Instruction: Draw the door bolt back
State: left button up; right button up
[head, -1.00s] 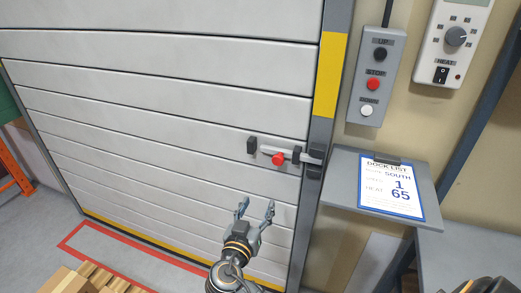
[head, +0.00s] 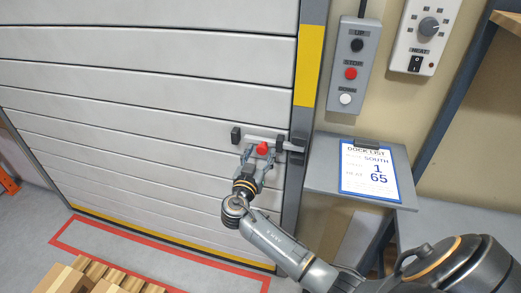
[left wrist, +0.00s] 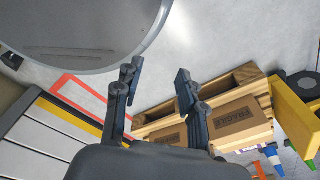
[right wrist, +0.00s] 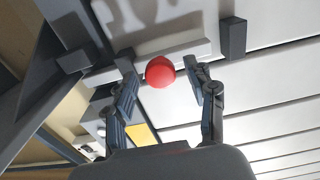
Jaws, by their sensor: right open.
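The door bolt (head: 262,138) is a light grey bar across the right edge of the white slatted door (head: 150,110), with a red knob (head: 262,148). Its right end reaches the dark keeper (head: 298,146) on the door frame. My right gripper (head: 257,157) is at the knob, its fingers on either side. In the right wrist view the red knob (right wrist: 160,72) sits between the open fingertips (right wrist: 160,85), with a gap at least on its left. My left gripper (left wrist: 158,80) shows only in its wrist view, fingers apart and nothing between them.
A control box (head: 353,65) with black, red and white buttons and a heat dial panel (head: 424,36) hang on the wall. A dock list (head: 370,170) lies on a grey shelf (head: 322,178) right of the frame. Boxes on a pallet (head: 105,280) stand at bottom left.

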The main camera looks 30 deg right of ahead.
jog(key=shift+w+d, duration=0.2)
grip_shut()
jog(key=shift+w+a+f+b, duration=0.15)
jog(key=shift+f+b, duration=0.05)
jog(key=shift+b, duration=0.35)
jog(key=w+a+b, duration=0.3)
jog(key=b, duration=0.3)
jog(key=shift+w+f, duration=0.1)
jog(key=shift+w, duration=0.15)
jog(key=shift+w+a+r+b, duration=0.25)
jog(key=shift+w+b, duration=0.05)
jog(key=shift+b, duration=0.25)
pick_arm(q)
notch_tip(320, 180, down, 8)
jog(key=s, duration=0.1)
